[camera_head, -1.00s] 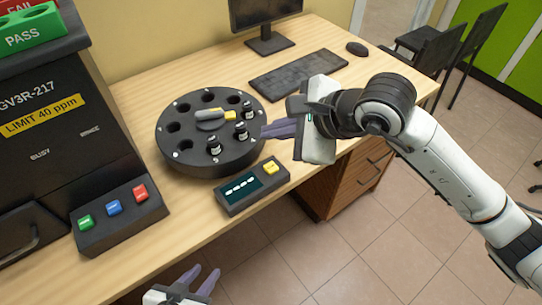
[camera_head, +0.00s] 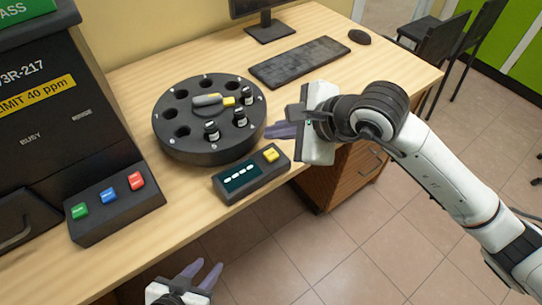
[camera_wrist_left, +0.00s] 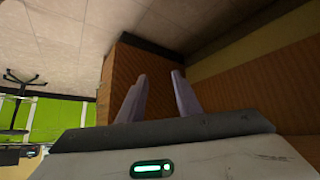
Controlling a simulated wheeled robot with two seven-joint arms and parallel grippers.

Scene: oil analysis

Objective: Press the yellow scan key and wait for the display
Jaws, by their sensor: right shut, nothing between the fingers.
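The yellow scan key (camera_head: 271,155) is at the right end of a dark scanner box on the table's front edge. The box's display (camera_head: 241,176) shows a row of white dashes. My right gripper (camera_head: 270,131) is shut and empty, above and behind the key in the picture and apart from it. My left gripper (camera_head: 204,266) is low at the bottom of the head view, in front of the table. Its fingers are spread with nothing between them, also in the left wrist view (camera_wrist_left: 158,82).
A round black carousel (camera_head: 172,147) with several dark vials and a grey-yellow handle stands behind the scanner box. At left is a dark analyser with a panel (camera_head: 120,212) of green, blue and red buttons. A keyboard (camera_head: 299,62), monitor and mouse are at the back.

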